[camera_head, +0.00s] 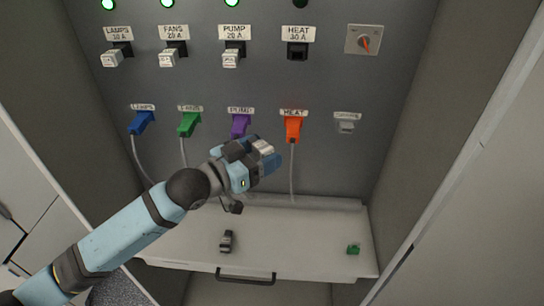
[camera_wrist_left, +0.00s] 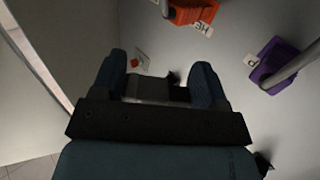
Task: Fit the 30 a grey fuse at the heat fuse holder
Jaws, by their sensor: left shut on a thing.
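My left gripper (camera_head: 262,152) is shut on a pale grey fuse (camera_head: 264,147), held in front of the panel, below and left of the orange heat plug. In the left wrist view the fuse (camera_wrist_left: 148,88) sits between the two blue fingers; its lower part is hidden by the gripper body. The heat fuse holder (camera_head: 297,51) is a black block under the "HEAT 30 A" label at the panel's upper right, with no fuse in it. It stands above the gripper, apart from the held fuse. My right gripper is in neither view.
White fuses sit in the lamps (camera_head: 113,57), fans (camera_head: 168,58) and pump (camera_head: 231,59) holders. Below are blue, green, purple (camera_head: 239,124) and orange (camera_head: 292,129) plugs with cables. A rotary switch (camera_head: 364,40) is at right. The shelf (camera_head: 300,240) holds a dark piece (camera_head: 226,240) and a green piece (camera_head: 353,248).

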